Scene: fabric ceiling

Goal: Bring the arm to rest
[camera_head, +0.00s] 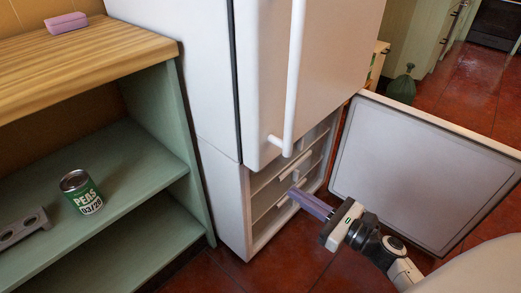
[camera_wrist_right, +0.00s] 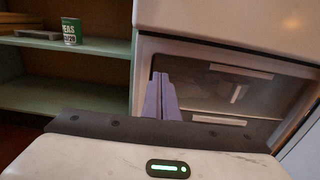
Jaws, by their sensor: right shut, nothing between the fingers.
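My right gripper (camera_head: 293,192) reaches in from the lower right in the head view, its purple fingers pointing at the open lower compartment of the white fridge (camera_head: 290,185). The fingers are shut with nothing between them, and they also show in the right wrist view (camera_wrist_right: 160,95). They appear in front of the drawers; whether they touch one, I cannot tell. My left gripper is not in view.
A green shelf unit (camera_head: 130,150) at left holds a peas can (camera_head: 82,192) and a grey holed object (camera_head: 24,229). A pink block (camera_head: 66,23) lies on its wooden top. Red floor tiles (camera_head: 300,262) lie below.

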